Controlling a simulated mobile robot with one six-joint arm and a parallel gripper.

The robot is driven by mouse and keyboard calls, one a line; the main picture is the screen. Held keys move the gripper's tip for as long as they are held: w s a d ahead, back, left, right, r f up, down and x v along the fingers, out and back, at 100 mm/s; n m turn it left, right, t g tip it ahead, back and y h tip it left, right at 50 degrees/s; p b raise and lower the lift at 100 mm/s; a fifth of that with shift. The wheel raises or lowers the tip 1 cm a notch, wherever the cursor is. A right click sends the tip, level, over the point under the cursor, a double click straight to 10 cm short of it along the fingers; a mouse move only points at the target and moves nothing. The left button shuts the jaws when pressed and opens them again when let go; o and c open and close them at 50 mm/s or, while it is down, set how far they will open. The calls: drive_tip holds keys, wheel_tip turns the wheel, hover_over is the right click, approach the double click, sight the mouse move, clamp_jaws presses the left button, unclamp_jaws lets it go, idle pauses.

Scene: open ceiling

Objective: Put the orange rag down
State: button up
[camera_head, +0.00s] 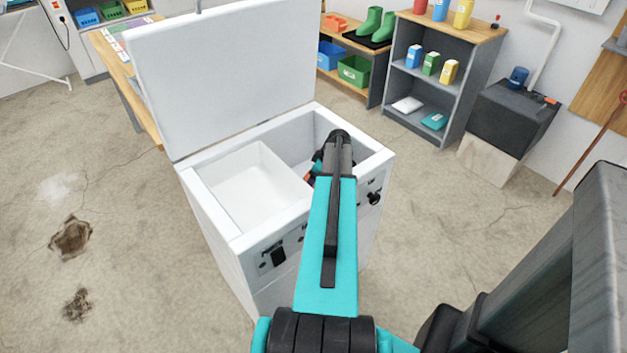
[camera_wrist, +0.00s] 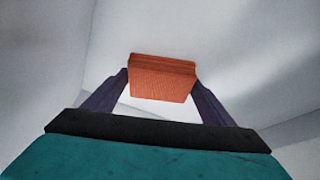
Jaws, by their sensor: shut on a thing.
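The orange rag (camera_wrist: 161,80) shows as a small folded block between the two dark fingers of my gripper (camera_wrist: 160,84) in the wrist view. My gripper is shut on it. White walls surround the rag in that view. In the head view my gripper (camera_head: 317,168) reaches down into the right compartment of an open white chest (camera_head: 215,240). Only a sliver of orange shows there, and my arm hides most of the gripper and rag. I cannot tell whether the rag touches the chest floor.
The chest's lid (camera_head: 225,75) stands raised at the back. A white inner bin (camera_head: 250,185) fills its left compartment. A grey shelf (camera_head: 440,75) with cartons stands at the back right. A wooden table (camera_head: 125,75) is close behind the lid. The floor left of the chest has dark patches.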

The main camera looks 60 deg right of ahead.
drive_tip(key=shift+f, duration=0.15)
drive_tip(key=o, duration=1.1)
drive_tip(key=v, duration=1.2)
drive_tip(key=shift+b, duration=0.3)
drive_tip(key=shift+r, duration=0.3)
